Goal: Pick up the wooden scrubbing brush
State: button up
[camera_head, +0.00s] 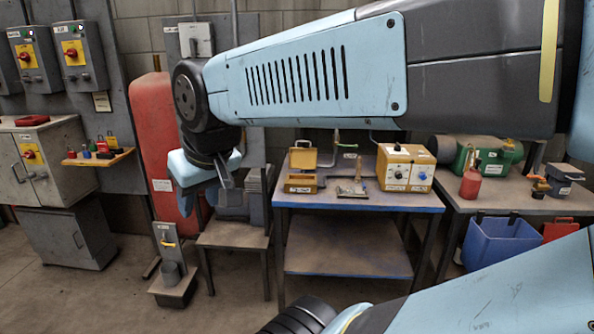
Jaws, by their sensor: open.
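I cannot make out the wooden scrubbing brush for certain. A small flat brownish-grey item (351,190) lies on the blue-edged workbench (300,203), between a yellow open box and a yellow control box. It may be the brush, but it is too small to tell. My gripper (226,196) hangs at the end of my arm, left of the workbench, in front of a grey machine on a low stand. It is open and points down. I see nothing held in it. Part of the bench's back and the wall are hidden by my arm.
The open yellow box (301,182) and the yellow control box (406,168) flank the item. A low stand (233,235) holds the grey machine (236,200). A right bench carries a red bottle (470,184) and a green machine (488,158). Floor is free in front.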

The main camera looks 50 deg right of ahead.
aim_at(358, 179)
jog(key=u, duration=0.5)
jog(key=i, duration=2.45)
jog(key=z, duration=3.5)
jog(key=i, duration=0.45)
jog(key=z, duration=0.35)
